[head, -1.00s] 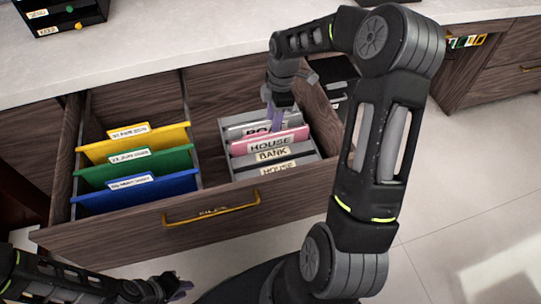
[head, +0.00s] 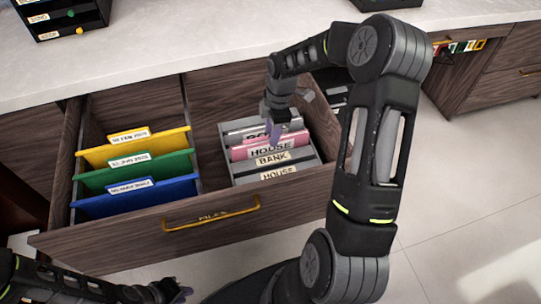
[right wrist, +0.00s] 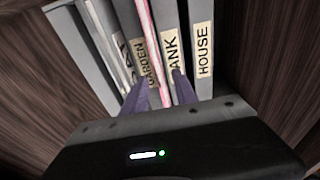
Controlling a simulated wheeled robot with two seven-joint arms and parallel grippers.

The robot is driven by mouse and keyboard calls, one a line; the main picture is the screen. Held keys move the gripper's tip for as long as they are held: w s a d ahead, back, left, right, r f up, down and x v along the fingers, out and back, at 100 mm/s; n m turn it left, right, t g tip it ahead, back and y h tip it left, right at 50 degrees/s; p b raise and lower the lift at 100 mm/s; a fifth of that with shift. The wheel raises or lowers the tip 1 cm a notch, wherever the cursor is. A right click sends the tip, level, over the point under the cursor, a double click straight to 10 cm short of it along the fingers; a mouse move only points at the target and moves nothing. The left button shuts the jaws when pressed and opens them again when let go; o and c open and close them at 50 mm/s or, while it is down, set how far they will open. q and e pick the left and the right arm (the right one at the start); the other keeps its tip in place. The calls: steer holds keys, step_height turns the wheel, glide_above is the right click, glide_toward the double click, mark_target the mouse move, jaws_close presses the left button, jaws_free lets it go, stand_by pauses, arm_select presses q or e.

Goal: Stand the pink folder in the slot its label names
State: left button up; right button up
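The pink folder (head: 238,153) stands in the grey slotted holder (head: 234,178) in the open drawer, and its label appears to read HOUSE. In the right wrist view the pink folder (right wrist: 147,42) sits between the GARDEN and BANK dividers. The HOUSE divider (right wrist: 202,62) is to the right of BANK; in the head view it is at the front. My right gripper (right wrist: 160,80) has its purple fingers apart, one on each side of the folder's edge; contact is unclear. It also shows over the holder in the head view (head: 273,132). My left gripper (head: 178,292) is low at the front, its opening unclear.
Yellow (head: 140,149), green (head: 138,166) and blue (head: 138,193) hanging files fill the drawer's left part. The wooden drawer (head: 215,222) has tall walls close around the holder. A black organizer (head: 62,15) stands on the countertop behind.

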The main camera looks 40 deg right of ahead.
steer(key=f, duration=0.3)
steer(key=shift+a+f, duration=0.25)
steer(key=shift+f, duration=0.05)
steer(key=shift+c, duration=0.4)
jaws_close()
steer(key=shift+w, duration=0.1)
stand_by(1.0)
